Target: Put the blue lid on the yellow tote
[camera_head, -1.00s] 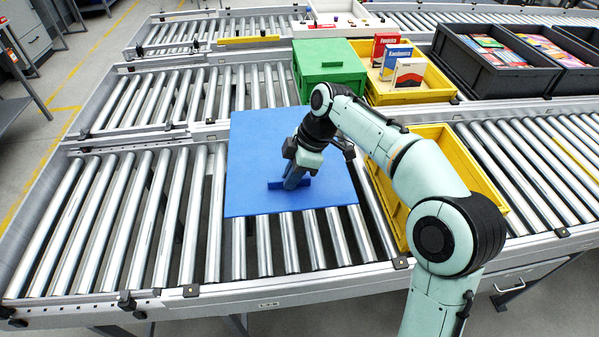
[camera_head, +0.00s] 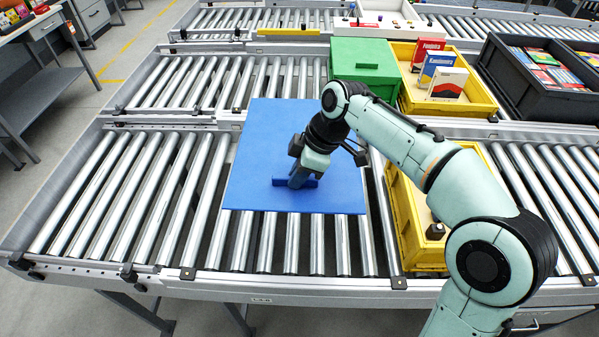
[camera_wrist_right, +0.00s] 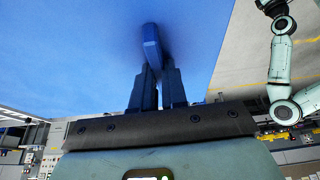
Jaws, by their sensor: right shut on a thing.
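The blue lid (camera_head: 260,150) is a flat square sheet with a raised bar handle (camera_head: 280,182) on top. My right gripper (camera_head: 297,180) is shut on this handle. In the right wrist view, the two dark fingers (camera_wrist_right: 158,75) meet the handle (camera_wrist_right: 151,42) above the lid's blue surface (camera_wrist_right: 70,60). The lid lies roughly level over the front rollers; its height above them is hard to tell. The yellow tote (camera_head: 408,218) stands to the right of the lid, open on top and partly hidden behind my right arm. My left gripper does not show.
A green box (camera_head: 362,60) stands behind the lid. Next to it is another yellow tote (camera_head: 450,106) holding several upright boxes. Dark crates (camera_head: 520,96) with packs stand at the back right. The front rollers (camera_head: 120,190) left of the lid are bare.

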